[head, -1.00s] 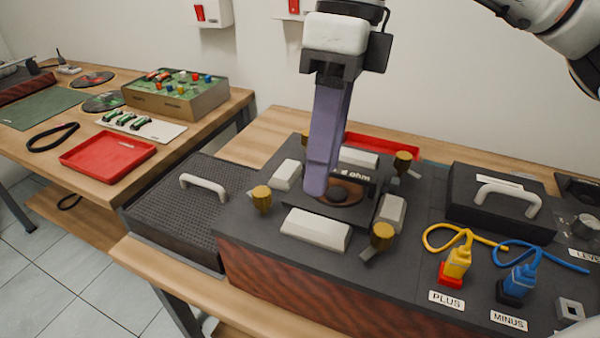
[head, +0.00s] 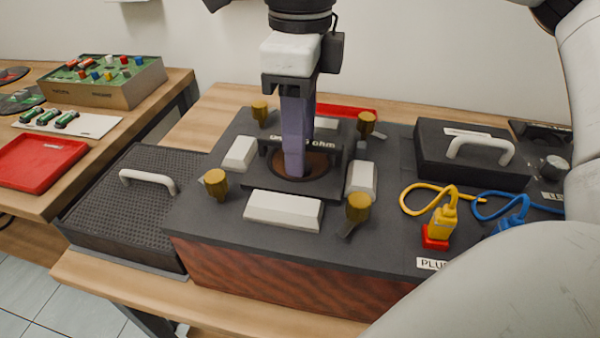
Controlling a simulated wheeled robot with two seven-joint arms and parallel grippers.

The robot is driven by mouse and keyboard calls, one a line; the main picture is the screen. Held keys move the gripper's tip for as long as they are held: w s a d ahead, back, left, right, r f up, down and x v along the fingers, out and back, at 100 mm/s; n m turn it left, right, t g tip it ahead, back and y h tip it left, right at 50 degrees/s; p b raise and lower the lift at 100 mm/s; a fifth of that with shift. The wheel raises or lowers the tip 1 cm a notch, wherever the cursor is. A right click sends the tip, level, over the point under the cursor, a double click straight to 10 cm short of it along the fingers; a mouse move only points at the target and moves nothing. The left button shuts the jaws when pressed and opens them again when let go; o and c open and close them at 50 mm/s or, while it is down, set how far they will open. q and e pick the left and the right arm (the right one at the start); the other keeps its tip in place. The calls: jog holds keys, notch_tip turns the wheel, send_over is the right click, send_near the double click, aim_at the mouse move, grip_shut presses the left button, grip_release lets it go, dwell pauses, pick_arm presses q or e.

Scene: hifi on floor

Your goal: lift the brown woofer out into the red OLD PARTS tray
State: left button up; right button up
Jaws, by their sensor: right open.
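The brown woofer (head: 319,166) sits in the square dark recess in the top of the speaker cabinet (head: 200,225). A dark bar with an ohm label (head: 318,144) stands across its far side. My right gripper (head: 293,172) points down over the woofer's left part, its purple fingers hiding some of the cone. It is open; the gap between the fingers and any contact cannot be made out. One red tray (head: 25,182) lies on the left table, and another red tray (head: 345,111) shows partly behind the cabinet. No tray lettering is readable. My left gripper is out of view.
White blocks (head: 284,210) and gold-knobbed clamps (head: 358,207) surround the woofer. A perforated grille panel with a handle (head: 125,215) lies left. A black handled box (head: 470,160), yellow plug (head: 440,222) and blue plug (head: 510,222) are right. My arm covers the lower right.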

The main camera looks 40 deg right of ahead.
jog(key=shift+f, duration=0.45)
jog(key=shift+f, duration=0.1)
grip_shut()
